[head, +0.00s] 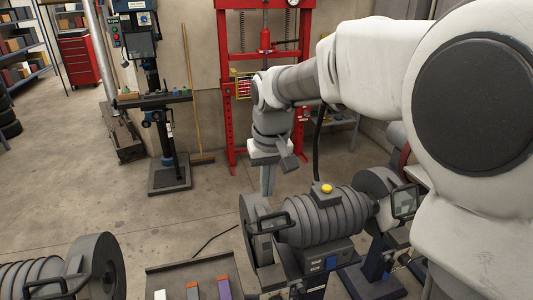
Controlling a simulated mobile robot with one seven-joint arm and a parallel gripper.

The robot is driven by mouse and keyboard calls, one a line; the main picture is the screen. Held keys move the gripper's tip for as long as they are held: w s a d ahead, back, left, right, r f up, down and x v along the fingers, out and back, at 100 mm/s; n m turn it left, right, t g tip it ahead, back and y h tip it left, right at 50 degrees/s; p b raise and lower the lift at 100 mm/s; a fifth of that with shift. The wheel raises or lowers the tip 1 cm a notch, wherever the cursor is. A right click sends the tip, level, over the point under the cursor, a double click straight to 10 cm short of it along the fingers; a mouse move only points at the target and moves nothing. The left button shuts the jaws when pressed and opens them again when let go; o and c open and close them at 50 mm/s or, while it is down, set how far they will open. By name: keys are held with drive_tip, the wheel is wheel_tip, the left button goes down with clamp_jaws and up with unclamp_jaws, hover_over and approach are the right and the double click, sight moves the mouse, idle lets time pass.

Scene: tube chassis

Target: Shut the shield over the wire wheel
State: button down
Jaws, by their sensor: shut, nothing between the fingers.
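A bench grinder with a grey ribbed motor (325,218) and a yellow button (326,188) on top stands at lower centre. A round grey wheel housing (250,215) is at its left end, with a black loop handle (271,222) on the front. Another round housing (377,187) is at its right end, with a dark-framed clear shield (405,202) standing tilted in front. The wire wheel itself cannot be made out. My gripper (267,190) points down above and behind the left housing, its fingers shut and empty, apart from the handle as far as I can tell.
A second ribbed machine (95,268) is at lower left. A dark tray (165,280) with coloured blocks lies in front. A drill press (160,110), a red press frame (226,90) and a broom (194,90) stand behind. Open floor lies at left.

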sight(272, 225)
drive_tip(key=shift+s+d+f, duration=0.15)
drive_tip(key=shift+s, duration=0.4)
drive_tip(key=shift+s+d+f, duration=0.15)
drive_tip(key=shift+s+f, duration=0.05)
drive_tip(key=shift+s, duration=0.4)
drive_tip(key=shift+s+d+f, duration=0.15)
drive_tip(key=shift+s, duration=0.4)
drive_tip(key=shift+f+b, duration=0.2)
drive_tip(key=shift+b, duration=0.2)
drive_tip(key=shift+s+d, duration=0.1)
drive_tip(key=shift+s, duration=0.15)
